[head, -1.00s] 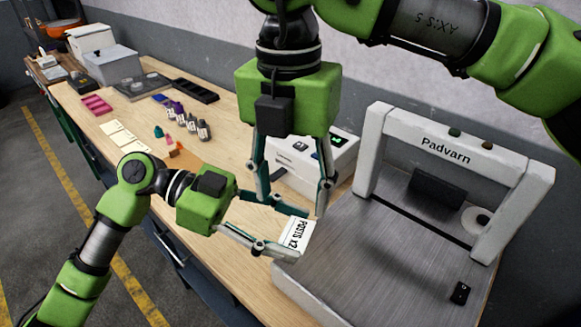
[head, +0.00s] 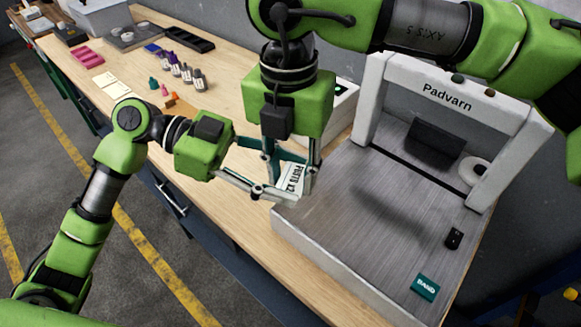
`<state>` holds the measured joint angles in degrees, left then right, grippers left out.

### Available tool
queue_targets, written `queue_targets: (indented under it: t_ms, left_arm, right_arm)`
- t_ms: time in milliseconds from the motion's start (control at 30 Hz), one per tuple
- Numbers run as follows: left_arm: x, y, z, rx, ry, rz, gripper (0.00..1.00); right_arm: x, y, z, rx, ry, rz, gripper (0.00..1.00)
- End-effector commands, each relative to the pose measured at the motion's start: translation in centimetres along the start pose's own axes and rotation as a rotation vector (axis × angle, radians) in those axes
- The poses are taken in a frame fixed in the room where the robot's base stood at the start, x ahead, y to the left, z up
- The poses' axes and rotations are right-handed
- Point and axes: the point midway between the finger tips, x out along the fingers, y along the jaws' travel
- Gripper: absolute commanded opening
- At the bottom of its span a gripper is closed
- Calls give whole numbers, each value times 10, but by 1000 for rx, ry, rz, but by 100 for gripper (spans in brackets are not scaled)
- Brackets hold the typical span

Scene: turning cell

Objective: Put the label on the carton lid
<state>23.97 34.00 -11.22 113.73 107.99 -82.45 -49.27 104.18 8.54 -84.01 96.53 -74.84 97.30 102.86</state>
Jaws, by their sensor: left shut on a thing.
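The label (head: 292,180), a small white slip with black print reading roughly "POSTS x2", is at the near left corner of the grey machine bed. My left gripper (head: 268,190) comes in from the left and is shut on the label's near edge. My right gripper (head: 292,170) points down from above, its fingers apart on either side of the label. Whether a finger touches the label I cannot tell. The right fingers hide part of the label. I do not see a carton lid.
The Padvarn machine (head: 447,95) has a wide, mostly bare metal bed (head: 350,235). A teal BAND block (head: 425,288) and a small black piece (head: 454,238) lie on its right. Several small bottles (head: 185,72) and pale cards (head: 110,85) stand or lie on the wooden bench.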

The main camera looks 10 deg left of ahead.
Motion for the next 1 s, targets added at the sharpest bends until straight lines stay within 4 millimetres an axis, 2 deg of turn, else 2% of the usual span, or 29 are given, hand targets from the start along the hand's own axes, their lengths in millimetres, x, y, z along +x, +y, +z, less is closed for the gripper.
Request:
queue_targets:
  t_ms: [133,167,200,233,633,767,1000]
  left_arm:
    - [1,0,-1,0,2,2,42]
    - [1,0,-1,0,2,2,57]
    - [1,0,-1,0,2,2,68]
    - [1,0,-1,0,2,2,69]
    - [-5,0,0,-1,0,0,69]
    - [-23,-1,0,-2,0,-2,69]
    - [-75,-1,0,-2,0,-2,69]
  right_arm:
    - [-1,2,0,0,0,6,11]
    - [-1,2,0,0,0,6,11]
    - [-1,2,0,0,0,6,11]
    - [-1,2,0,0,0,6,11]
    - [-1,1,0,0,0,4,11]
    - [-1,1,0,0,0,4,11]
    - [-1,1,0,0,0,4,11]
